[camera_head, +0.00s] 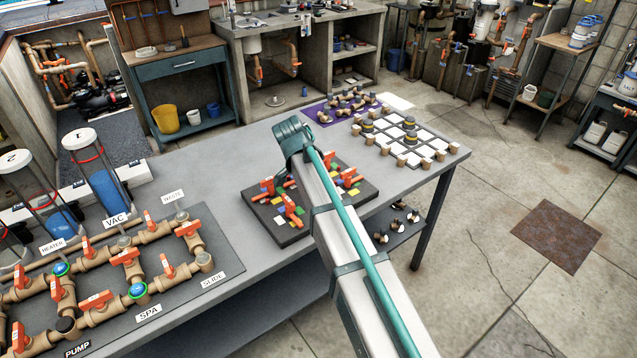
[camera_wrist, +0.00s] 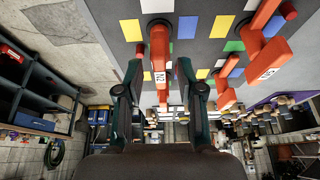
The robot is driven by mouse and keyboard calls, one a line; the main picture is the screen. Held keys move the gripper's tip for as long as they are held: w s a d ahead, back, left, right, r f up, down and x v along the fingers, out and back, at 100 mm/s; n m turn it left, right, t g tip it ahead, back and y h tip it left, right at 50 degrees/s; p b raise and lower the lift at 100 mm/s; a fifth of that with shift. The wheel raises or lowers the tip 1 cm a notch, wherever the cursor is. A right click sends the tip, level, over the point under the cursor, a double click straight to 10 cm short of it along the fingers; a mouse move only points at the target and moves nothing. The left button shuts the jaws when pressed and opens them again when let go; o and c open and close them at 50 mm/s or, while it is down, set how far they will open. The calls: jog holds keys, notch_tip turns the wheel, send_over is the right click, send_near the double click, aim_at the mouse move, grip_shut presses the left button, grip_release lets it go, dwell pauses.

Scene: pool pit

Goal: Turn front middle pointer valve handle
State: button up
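A dark square board (camera_head: 282,238) with orange pointer valve handles and coloured squares lies on the grey table. In the wrist view the board (camera_wrist: 205,50) fills the top. An orange handle (camera_wrist: 160,48) with a white number label hangs from it at the centre. My gripper (camera_wrist: 159,70) is open, one dark finger on each side of this handle's end. Gaps show on both sides, and I see no clear contact. Another orange handle (camera_wrist: 268,62) is to the right.
A pipe board with orange valves (camera_head: 125,257) lies on the left of the table. A white-tiled board with round pegs (camera_head: 405,140) and a purple mat (camera_head: 318,115) are behind. More orange handles (camera_wrist: 222,92) are close to my right finger.

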jog(key=v, duration=1.2)
